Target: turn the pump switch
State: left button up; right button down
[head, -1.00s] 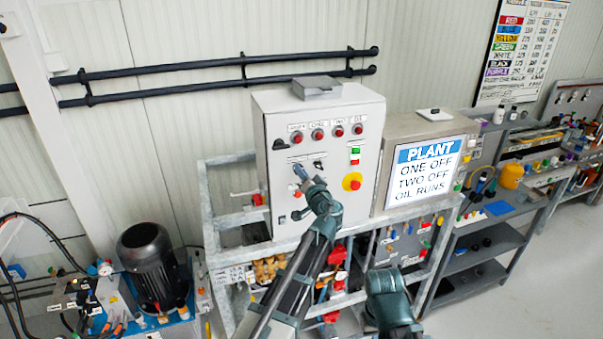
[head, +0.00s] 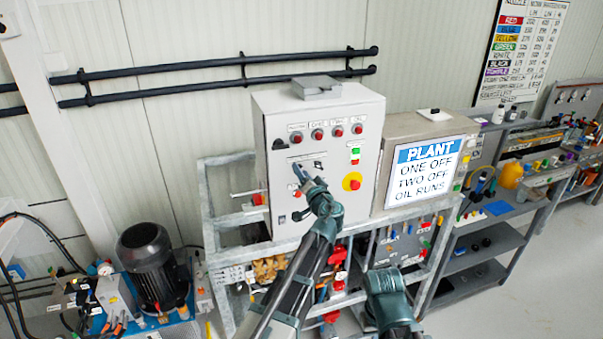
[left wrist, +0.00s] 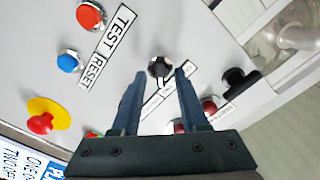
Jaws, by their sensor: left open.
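A grey control cabinet (head: 345,205) stands in the middle of the head view, with lamps, buttons and black switches on its front. A black rotary knob (left wrist: 160,68) shows in the left wrist view, beside a white label strip. My left gripper (head: 299,172) is in front of the cabinet's left half; its fingers partly hide that area. In the left wrist view, the open fingers (left wrist: 160,84) are on either side of the knob in the picture; I cannot tell whether they touch it. The knob's label is unreadable. My right arm shows low in the head view, its jaws unseen.
A yellow-and-red stop button (head: 352,181) is on the cabinet, right of my gripper. Red TEST (left wrist: 90,15) and blue RESET (left wrist: 68,62) buttons lie left of the fingers in the left wrist view. A PLANT sign (head: 424,170) stands to the right. A metal frame supports the cabinet.

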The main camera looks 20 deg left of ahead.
pick_arm(q)
jog(key=v, duration=1.3)
jog(key=shift+s+d, duration=0.1)
jog(key=shift+s, duration=0.05)
jog(key=s+a+f+n+g+h, duration=0.1)
jog(key=s+a+f+n+g, duration=0.1)
jog(key=s+a+f+g, duration=0.3)
jog(key=s+a+f+n+g, duration=0.1)
jog(key=s+a+f+g, duration=0.2)
jog(key=f, duration=0.4)
jog(key=s+f+g+h, duration=0.4)
jog(key=s+f, duration=0.2)
jog(key=f, duration=0.1)
jog(key=s+d+f+m+g+h+b, duration=0.1)
jog(key=s+d+f+m+h+b, duration=0.1)
jog(key=s+d+f+b, duration=0.3)
jog(key=s+d+f+m+g+h+b, duration=0.1)
jog(key=s+d+f+m+g+b, duration=0.1)
jog(key=s+d+f+b, duration=0.4)
jog(key=d+f+b, duration=0.2)
jog(key=d+f, duration=0.3)
jog(key=shift+d+f+m+h+b, duration=0.2)
jog(key=shift+d+m+h+b, duration=0.1)
jog(key=shift+d+h, duration=0.1)
